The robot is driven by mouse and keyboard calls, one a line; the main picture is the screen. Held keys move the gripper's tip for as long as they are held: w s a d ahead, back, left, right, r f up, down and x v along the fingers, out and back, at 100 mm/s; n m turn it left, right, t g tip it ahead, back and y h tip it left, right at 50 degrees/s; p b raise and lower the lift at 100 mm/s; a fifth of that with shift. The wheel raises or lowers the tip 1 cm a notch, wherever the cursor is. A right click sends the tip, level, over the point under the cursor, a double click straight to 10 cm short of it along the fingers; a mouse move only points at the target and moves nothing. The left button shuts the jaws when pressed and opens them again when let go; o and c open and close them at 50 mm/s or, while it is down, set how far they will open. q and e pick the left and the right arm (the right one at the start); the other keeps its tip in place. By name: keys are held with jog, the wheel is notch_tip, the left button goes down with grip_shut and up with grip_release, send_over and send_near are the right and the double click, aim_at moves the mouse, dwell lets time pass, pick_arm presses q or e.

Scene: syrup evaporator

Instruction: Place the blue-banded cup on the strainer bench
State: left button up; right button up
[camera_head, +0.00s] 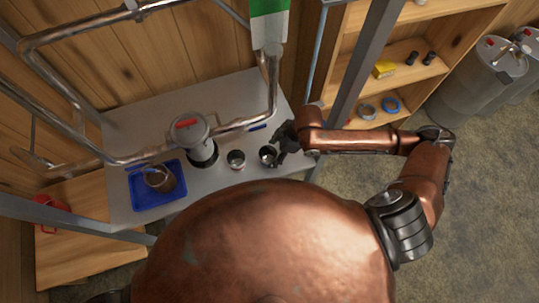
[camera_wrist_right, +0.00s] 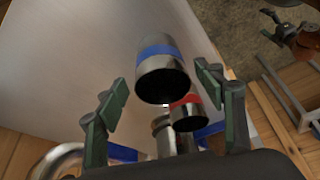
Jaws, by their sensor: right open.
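The blue-banded cup (camera_wrist_right: 161,66) is a metal cup with a dark open mouth, between and beyond the spread fingers in the right wrist view. In the head view the cup beside the gripper (camera_head: 267,155) stands on the grey bench (camera_head: 228,97); its band is not clear there. My right gripper (camera_head: 282,139) is open at this cup; in the wrist view its green-padded fingers (camera_wrist_right: 165,103) do not appear to press on it. My left gripper is not in view. No bench is labelled as the strainer bench.
A red-banded cup (camera_wrist_right: 188,112) stands behind the blue-banded one. A tall canister (camera_head: 201,146) and a blue tray (camera_head: 147,200) holding a pot (camera_head: 161,179) are further left. Metal pipes (camera_head: 65,137) cross above the bench. A wooden shelf (camera_head: 395,62) is at right.

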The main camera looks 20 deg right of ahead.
jog(key=v, duration=0.7)
jog(key=shift+r, duration=0.2)
jog(key=shift+s, duration=0.15)
